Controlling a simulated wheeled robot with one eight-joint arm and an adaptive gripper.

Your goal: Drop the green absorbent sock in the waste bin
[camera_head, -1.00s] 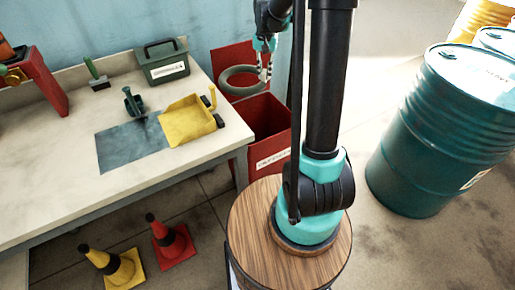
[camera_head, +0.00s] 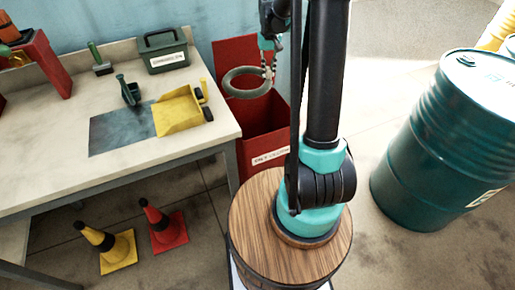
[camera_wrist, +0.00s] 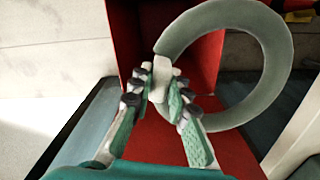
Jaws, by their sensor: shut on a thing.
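The green absorbent sock (camera_head: 246,92) is a grey-green ring. My gripper (camera_head: 268,72) is shut on its right side and holds it up at the red waste bin (camera_head: 262,162), whose lid stands raised behind. In the head view the sock hangs above the bin's opening. In the wrist view my gripper (camera_wrist: 160,90) pinches the ring by a pale part at its left end, and the sock (camera_wrist: 285,70) spreads to the right with the bin's red inside (camera_wrist: 190,145) behind and below it.
A workbench (camera_head: 190,145) left of the bin bears a yellow dustpan-like scoop (camera_head: 178,117), a green box (camera_head: 164,50) and a dark mat (camera_head: 112,135). Two cones (camera_head: 165,232) stand on the floor below. A large teal drum (camera_head: 440,150) stands at the right.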

